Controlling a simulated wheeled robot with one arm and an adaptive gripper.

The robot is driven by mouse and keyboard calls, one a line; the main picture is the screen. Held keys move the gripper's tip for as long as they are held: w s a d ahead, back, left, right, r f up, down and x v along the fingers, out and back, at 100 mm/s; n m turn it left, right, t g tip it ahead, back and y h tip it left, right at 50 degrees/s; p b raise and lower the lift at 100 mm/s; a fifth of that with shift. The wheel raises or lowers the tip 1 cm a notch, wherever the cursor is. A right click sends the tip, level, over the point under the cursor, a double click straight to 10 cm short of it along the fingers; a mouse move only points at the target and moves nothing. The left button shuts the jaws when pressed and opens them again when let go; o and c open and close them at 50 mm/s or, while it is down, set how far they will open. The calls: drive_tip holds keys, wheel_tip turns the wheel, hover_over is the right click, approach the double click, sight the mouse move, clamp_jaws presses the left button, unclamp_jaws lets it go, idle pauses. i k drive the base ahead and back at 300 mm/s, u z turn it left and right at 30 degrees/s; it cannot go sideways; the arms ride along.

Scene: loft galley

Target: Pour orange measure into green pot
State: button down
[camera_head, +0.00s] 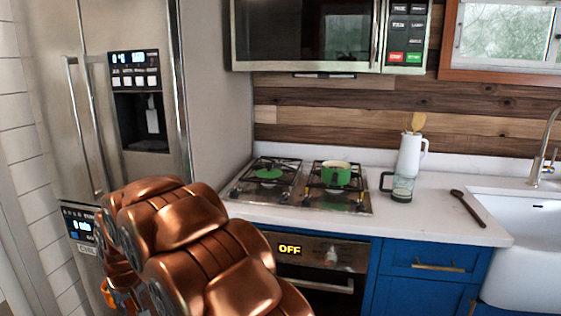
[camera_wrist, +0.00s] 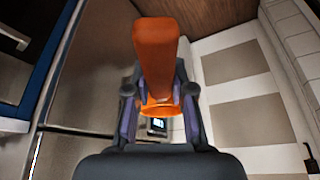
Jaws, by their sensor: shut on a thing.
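The orange measure (camera_wrist: 156,52) is between the fingers of my gripper (camera_wrist: 159,98) in the wrist view, and my gripper is shut on it. Its long flat part points toward the top of that view, and an orange rim shows below between the fingers. I cannot see what is inside it. In the head view, a small bit of orange (camera_head: 117,298) shows at the lower left, mostly hidden behind my arm. The green pot (camera_head: 336,175) stands upright on the right side of the stove, well away from my gripper.
A green lid (camera_head: 268,173) lies on the left side of the stove (camera_head: 362,204). A microwave (camera_head: 308,32) hangs above; the fridge (camera_head: 221,80) stands left.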

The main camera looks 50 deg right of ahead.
sight(335, 177)
drive_tip(key=u, duration=1.25)
drive_tip(key=k, duration=0.95)
drive_tip(key=z, duration=1.5)
drive_tip(key=i, duration=0.95)
drive_tip(key=z, duration=0.05)
